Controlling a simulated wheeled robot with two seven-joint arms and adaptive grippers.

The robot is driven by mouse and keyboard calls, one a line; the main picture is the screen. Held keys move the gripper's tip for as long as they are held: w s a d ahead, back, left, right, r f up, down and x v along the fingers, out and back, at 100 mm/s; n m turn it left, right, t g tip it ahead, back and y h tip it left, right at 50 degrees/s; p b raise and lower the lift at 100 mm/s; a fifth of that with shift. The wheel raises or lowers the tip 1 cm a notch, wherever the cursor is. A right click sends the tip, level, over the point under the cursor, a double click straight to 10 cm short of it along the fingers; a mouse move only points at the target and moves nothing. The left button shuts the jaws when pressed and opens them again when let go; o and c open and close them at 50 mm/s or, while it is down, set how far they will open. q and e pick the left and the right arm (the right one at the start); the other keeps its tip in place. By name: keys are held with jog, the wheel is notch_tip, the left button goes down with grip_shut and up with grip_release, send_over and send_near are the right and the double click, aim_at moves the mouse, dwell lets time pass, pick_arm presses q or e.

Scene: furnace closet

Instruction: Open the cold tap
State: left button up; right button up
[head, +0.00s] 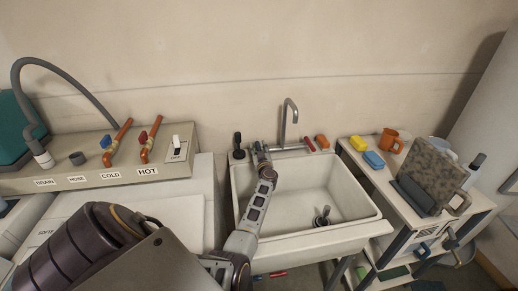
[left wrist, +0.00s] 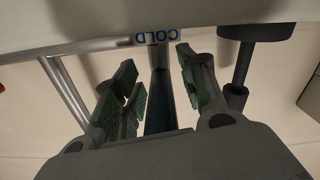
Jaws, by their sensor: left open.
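The sink's cold tap has a dark blue lever (left wrist: 158,100), below an upside-down COLD label in the left wrist view. My left gripper (left wrist: 157,72) is open, with one green-padded finger on each side of the lever. I cannot tell whether either finger touches it. In the head view my left gripper (head: 261,149) is at the back left of the sink, left of the curved spout (head: 289,118), and hides most of the cold tap. The red tap lever (head: 309,145) is right of the spout. My right gripper is not in view.
The white sink basin (head: 345,165) has a dark object inside. A black bottle-like thing (head: 238,143) stands just left of my gripper. A panel (head: 95,160) at left has separate blue and red valves. The right-hand stand holds a yellow sponge (head: 359,143) and orange mug (head: 390,141).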

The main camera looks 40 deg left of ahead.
pick_arm(q)
jog(key=shift+r, duration=0.1)
grip_shut()
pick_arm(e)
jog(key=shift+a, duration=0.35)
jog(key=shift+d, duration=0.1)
